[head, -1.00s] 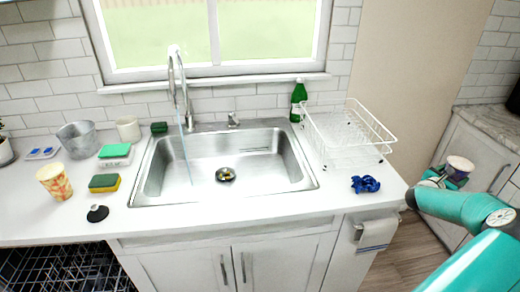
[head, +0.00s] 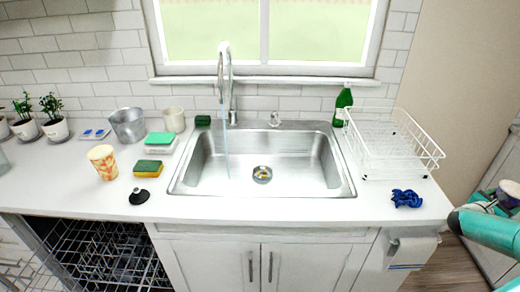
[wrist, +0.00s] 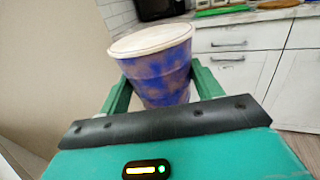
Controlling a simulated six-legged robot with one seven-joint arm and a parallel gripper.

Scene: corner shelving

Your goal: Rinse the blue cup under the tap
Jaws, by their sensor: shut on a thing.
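The blue cup (wrist: 160,70), with brownish patches and a pale top, is held between the green fingers of my gripper (wrist: 160,92) in the wrist view. In the head view my gripper (head: 497,203) is at the far right edge, low beside the counter, with the cup (head: 509,189) partly cut off. The tap (head: 226,80) stands behind the steel sink (head: 300,183), and a thin stream of water (head: 227,150) falls from it into the left part of the basin. The cup is well to the right of the sink and the water.
A white dish rack (head: 385,150) and a crumpled blue cloth (head: 406,198) lie right of the sink. A green bottle (head: 343,105) stands behind. Left are sponges (head: 148,167), a patterned cup (head: 103,162) and a black stopper (head: 139,196). An open dishwasher (head: 100,255) is below left.

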